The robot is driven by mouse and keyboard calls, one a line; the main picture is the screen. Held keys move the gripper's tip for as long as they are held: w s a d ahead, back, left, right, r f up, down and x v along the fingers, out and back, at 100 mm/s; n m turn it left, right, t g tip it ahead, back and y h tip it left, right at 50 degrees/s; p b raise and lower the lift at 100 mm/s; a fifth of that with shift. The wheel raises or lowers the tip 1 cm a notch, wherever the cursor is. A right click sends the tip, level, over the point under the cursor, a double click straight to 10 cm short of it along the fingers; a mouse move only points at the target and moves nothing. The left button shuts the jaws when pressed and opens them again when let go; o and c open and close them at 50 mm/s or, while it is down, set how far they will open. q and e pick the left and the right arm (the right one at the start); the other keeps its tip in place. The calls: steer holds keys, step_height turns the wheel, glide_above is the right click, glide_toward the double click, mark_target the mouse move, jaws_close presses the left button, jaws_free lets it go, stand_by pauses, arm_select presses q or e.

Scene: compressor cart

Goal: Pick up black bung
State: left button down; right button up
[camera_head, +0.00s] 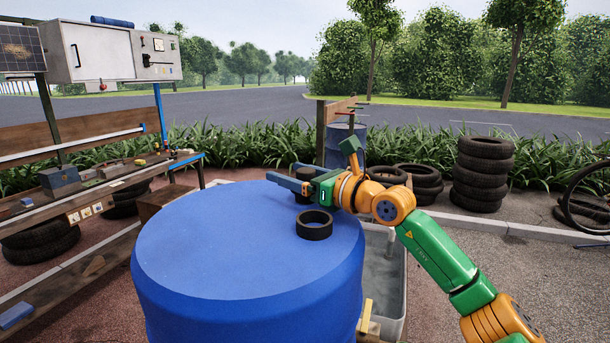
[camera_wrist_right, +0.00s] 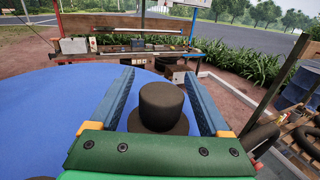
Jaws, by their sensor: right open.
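The black bung (camera_wrist_right: 160,108) stands upright on the blue drum top (camera_head: 240,235), with a narrower upper part over a wider base. In the head view the bung (camera_head: 304,172) is partly hidden by my right gripper (camera_head: 288,183). In the right wrist view my right gripper (camera_wrist_right: 165,95) is open, with one blue finger on each side of the bung. Gaps show between the bung and both fingers, so they look apart from it. My left gripper is not in view.
A black ring (camera_head: 314,225) lies on the drum top just in front of my right gripper. A workbench (camera_head: 100,195) with tools stands at the left, below a grey cabinet (camera_head: 110,52). Stacked tyres (camera_head: 483,175) stand at the right. The left part of the drum top is clear.

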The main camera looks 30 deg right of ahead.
steer(key=shift+s+d, duration=0.1)
steer(key=shift+s, duration=0.05)
steer(key=c, duration=0.3)
jaws_close()
